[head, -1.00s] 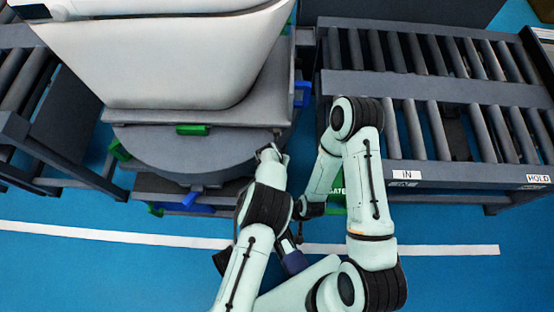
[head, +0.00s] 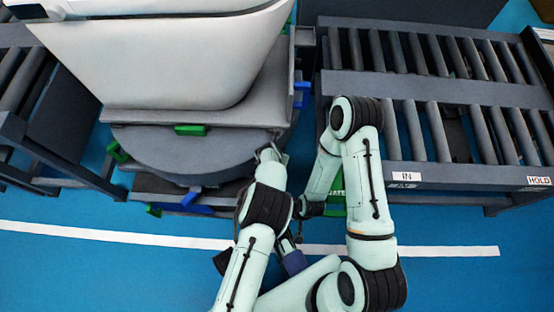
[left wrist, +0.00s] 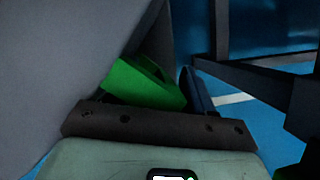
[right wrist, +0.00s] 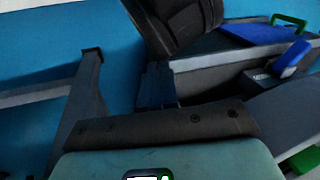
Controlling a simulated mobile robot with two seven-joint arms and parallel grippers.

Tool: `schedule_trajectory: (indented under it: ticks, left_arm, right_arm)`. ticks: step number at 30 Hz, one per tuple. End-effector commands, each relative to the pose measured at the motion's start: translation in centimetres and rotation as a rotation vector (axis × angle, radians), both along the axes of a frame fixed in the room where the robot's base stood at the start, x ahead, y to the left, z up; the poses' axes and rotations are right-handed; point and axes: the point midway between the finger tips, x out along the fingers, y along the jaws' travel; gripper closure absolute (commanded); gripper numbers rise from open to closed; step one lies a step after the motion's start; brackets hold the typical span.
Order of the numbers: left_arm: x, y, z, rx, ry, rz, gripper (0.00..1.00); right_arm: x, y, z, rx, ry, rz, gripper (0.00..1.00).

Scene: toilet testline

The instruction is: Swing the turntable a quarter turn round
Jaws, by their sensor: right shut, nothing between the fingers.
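The turntable (head: 180,151) is a grey round disc on a dark base at left of centre in the head view. It carries a grey platform (head: 268,85) with a large white toilet body (head: 165,60). Green tabs, one at the platform's near edge (head: 190,130), and blue pieces sit around it. My left arm's end (head: 270,154) is at the disc's near right edge; its fingers are hidden. The left wrist view shows a green block (left wrist: 142,83) and a blue piece close ahead. My right gripper (head: 310,209) is shut and empty, low beside the turntable base, partly hidden by my arms.
A roller conveyor (head: 440,83) labelled IN and HOLD stands at the right. Another roller frame (head: 38,135) stands at the left. Blue floor with a white line (head: 110,232) lies open in front. My two arms are close together.

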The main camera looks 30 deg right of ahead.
Motion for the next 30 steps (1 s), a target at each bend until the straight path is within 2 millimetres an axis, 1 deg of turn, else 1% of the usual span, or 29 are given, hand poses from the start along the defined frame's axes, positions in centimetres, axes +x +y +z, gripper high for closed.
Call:
schedule_trajectory:
  ticks: [1, 7, 10, 14, 18, 22, 27, 30]
  left_arm:
    - [0.6, -1.4, 1.4, -0.027, -0.032, -0.012, 0.52]
    - [0.6, -1.4, 1.6, -0.028, -0.031, -0.011, 0.52]
    - [0.4, -1.1, 2.4, -0.027, -0.03, -0.009, 0.52]
    - [-0.2, -0.4, 4.6, -0.027, -0.027, -0.009, 0.52]
    - [-1.0, 0.8, 7.5, -0.023, -0.024, -0.007, 0.52]
    - [-1.7, 1.8, 10.0, -0.019, -0.019, -0.006, 0.52]
    - [-2.6, 3.0, 11.9, -0.01, -0.01, -0.004, 0.52]
    - [-2.9, 3.5, 12.5, -0.006, -0.007, -0.004, 0.52]
  right_arm:
    - [0.0, 0.0, 0.0, 0.0, 0.0, 0.0, 1.0]
    - [-0.1, 0.0, 0.1, 0.0, 0.001, 0.0, 1.0]
    - [-0.4, 0.2, 0.5, 0.006, 0.011, 0.005, 1.0]
    - [-1.6, 0.8, 1.6, 0.021, 0.041, 0.017, 1.0]
    - [-3.2, 1.6, 2.9, 0.041, 0.084, 0.036, 1.0]
    - [-4.5, 2.2, 3.9, 0.058, 0.118, 0.05, 1.0]
    - [-5.8, 2.8, 4.8, 0.074, 0.155, 0.064, 1.0]
    - [-6.1, 2.9, 5.0, 0.079, 0.165, 0.068, 1.0]
